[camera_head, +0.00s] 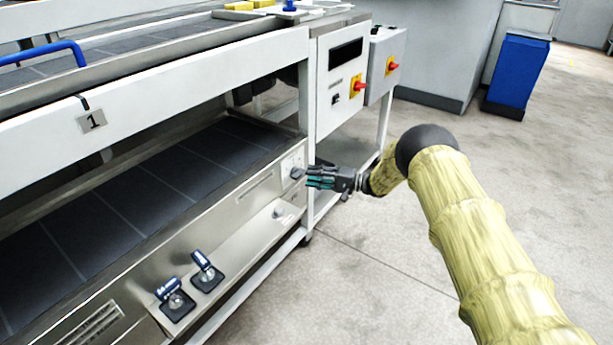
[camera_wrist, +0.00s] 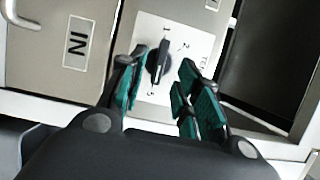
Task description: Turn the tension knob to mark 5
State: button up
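The tension knob (camera_wrist: 158,64) is a dark, elongated knob on a white dial plate (camera_wrist: 199,42) in the wrist view. Its long axis runs from near mark 1 at the top to near a small, blurred mark at the bottom. I cannot tell which end is the pointer. Mark 2 is at its upper right. In the head view, my gripper (camera_head: 318,178) is right beside the knob (camera_head: 297,173) at the machine's lower panel end.
An IN label (camera_wrist: 77,42) is left of the dial. A control box (camera_head: 340,80) with a red and yellow switch stands above my gripper. Two lever handles (camera_head: 190,285) are on the lower front ledge. A blue bin (camera_head: 516,70) stands far right. The floor to the right is clear.

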jog(key=v, duration=0.8)
jog(key=shift+d, duration=0.25)
jog(key=shift+s, duration=0.1)
